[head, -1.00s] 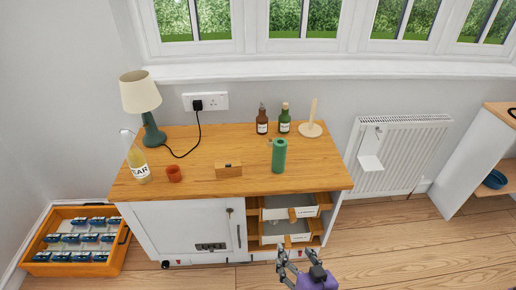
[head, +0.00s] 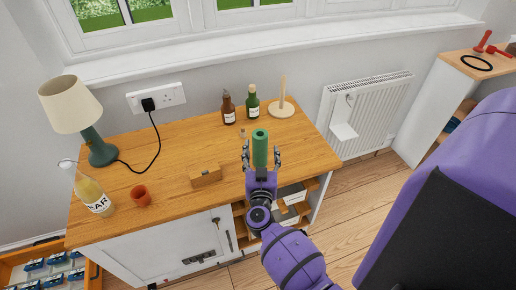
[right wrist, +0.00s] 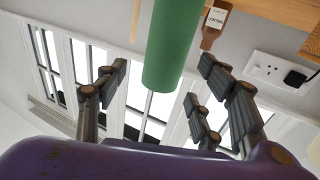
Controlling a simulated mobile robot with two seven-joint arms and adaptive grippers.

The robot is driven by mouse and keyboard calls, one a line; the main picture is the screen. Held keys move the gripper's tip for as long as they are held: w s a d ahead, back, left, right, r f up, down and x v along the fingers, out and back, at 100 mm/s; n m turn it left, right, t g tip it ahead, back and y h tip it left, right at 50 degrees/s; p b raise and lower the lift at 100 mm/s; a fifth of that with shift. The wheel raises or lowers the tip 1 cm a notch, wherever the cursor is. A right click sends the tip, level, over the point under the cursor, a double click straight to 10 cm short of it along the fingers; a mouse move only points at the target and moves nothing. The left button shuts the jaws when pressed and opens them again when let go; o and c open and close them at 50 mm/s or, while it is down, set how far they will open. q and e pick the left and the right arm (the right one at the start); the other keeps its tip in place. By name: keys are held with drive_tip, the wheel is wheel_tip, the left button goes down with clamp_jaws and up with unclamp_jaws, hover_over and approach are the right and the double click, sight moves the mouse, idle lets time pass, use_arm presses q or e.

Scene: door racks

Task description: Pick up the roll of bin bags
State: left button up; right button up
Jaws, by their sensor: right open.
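The roll of bin bags (head: 260,145) is a green upright cylinder on the wooden top of the sideboard, near its front right part. My right gripper (head: 261,153) is open, with one finger on each side of the roll in the head view. In the right wrist view the roll (right wrist: 172,45) hangs into the picture from the top, between the spread fingers of the gripper (right wrist: 160,82). Some gap shows beside the roll; contact cannot be made out. The roll's lower part is partly hidden by my gripper in the head view. My left gripper is not in view.
On the sideboard (head: 165,190), a brown bottle (head: 228,108) and a green bottle (head: 252,104) stand behind the roll. A wooden stand (head: 281,108) is behind right. A wooden block (head: 205,175), terracotta pot (head: 140,195), clear bottle (head: 88,190) and lamp (head: 90,130) are left.

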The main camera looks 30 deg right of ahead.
sight(260, 147)
drive_tip(key=x, duration=0.5)
drive_tip(key=shift+w+a+f, duration=0.15)
drive_tip(key=shift+f, duration=0.2)
drive_tip(key=shift+w+d, duration=0.2)
drive_tip(key=shift+w, duration=0.15)
drive_tip(key=c, duration=1.3)
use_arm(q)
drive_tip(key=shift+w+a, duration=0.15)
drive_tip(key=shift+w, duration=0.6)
use_arm(e)
drive_tip(key=shift+c, duration=0.2)
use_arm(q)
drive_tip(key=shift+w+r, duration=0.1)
use_arm(e)
drive_tip(key=shift+r, duration=0.1)
